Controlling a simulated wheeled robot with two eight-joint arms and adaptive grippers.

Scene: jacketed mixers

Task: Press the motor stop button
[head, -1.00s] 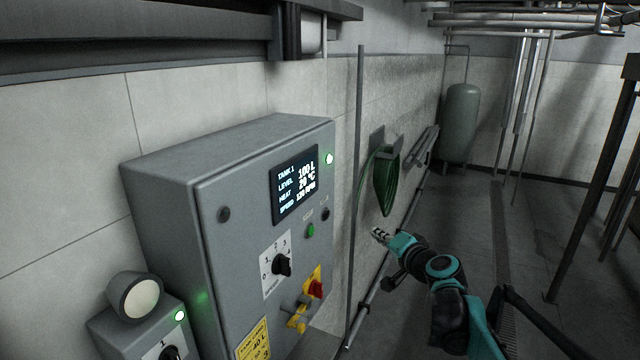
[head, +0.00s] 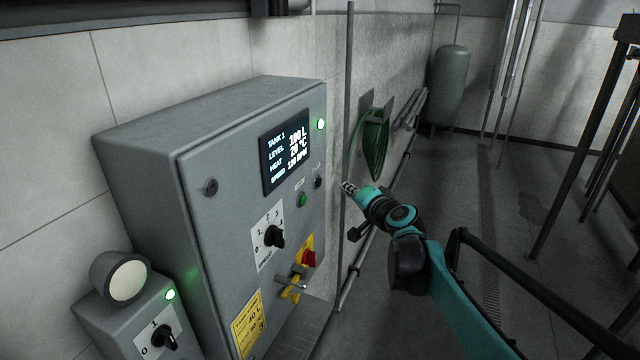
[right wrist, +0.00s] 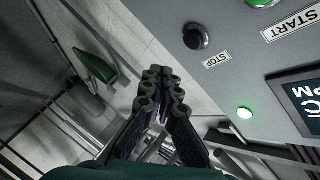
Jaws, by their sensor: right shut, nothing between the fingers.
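The stop button is a small black round button (head: 318,182) on the right part of the grey control box's front, up and right of the green start button (head: 303,199). In the right wrist view the black button (right wrist: 196,37) has a STOP label beside it, and part of the green button (right wrist: 262,2) shows at the top edge. My right gripper (head: 347,187) is shut and empty, just right of the box and apart from the button. In the right wrist view its fingertips (right wrist: 165,75) lie below and left of the black button. My left gripper is not in view.
The grey control box (head: 150,140) carries a lit display (head: 286,151), a rotary knob (head: 274,236) and a red switch on a yellow plate (head: 308,258). A smaller box (head: 112,318) stands at lower left. A vertical pole (head: 346,110) and green hose (head: 375,150) are behind my gripper.

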